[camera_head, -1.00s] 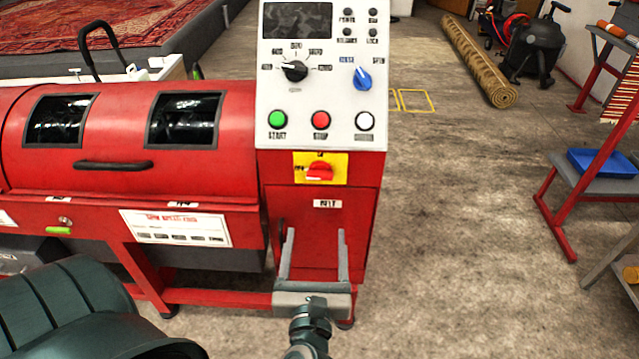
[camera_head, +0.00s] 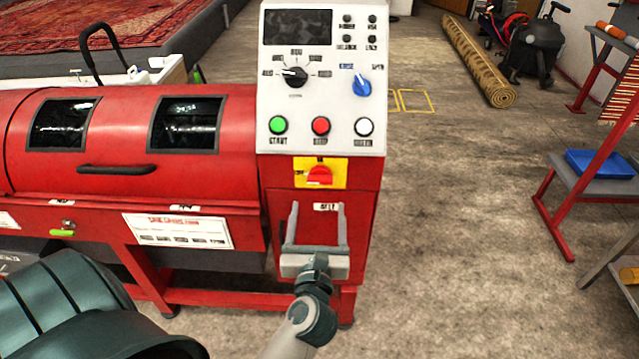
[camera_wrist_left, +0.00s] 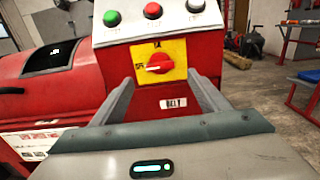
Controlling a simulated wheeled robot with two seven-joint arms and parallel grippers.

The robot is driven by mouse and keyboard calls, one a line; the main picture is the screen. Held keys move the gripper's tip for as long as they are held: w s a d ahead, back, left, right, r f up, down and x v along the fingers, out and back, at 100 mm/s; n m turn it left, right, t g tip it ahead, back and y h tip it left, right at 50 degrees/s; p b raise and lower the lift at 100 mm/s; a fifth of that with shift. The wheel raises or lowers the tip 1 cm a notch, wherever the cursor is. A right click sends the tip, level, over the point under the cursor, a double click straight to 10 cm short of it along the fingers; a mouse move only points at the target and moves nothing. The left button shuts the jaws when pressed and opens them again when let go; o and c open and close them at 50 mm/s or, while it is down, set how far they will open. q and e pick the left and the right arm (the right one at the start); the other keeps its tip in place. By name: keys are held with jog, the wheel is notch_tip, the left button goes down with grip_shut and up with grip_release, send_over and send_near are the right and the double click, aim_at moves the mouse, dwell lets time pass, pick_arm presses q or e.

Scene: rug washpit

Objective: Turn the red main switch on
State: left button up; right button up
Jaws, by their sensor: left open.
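The red main switch (camera_head: 320,175) is a rotary knob on a yellow plate (camera_head: 340,167), on the front of the red machine below its white control panel. It also shows in the left wrist view (camera_wrist_left: 159,64), with its handle lying about sideways. My left gripper (camera_head: 318,206) is open and empty, its two fingers pointing up at the machine front just below the switch. In the left wrist view the fingers stand to either side below the knob, apart from it. My right gripper is not in view.
The control panel (camera_head: 290,100) above has green, red and white buttons, a black dial and a blue dial (camera_head: 362,84). A "BELT" label (camera_head: 326,207) sits below the switch. A rolled rug (camera_head: 477,62) and a rack with a blue tray (camera_head: 600,163) stand right; the floor between is clear.

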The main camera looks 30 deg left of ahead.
aim_at(320, 182)
pick_arm(q)
jog(key=p+x, duration=0.1)
jog(key=x, duration=0.7)
jog(key=shift+w+a, duration=0.15)
jog(key=shift+w, duration=0.2)
jog(key=c, duration=1)
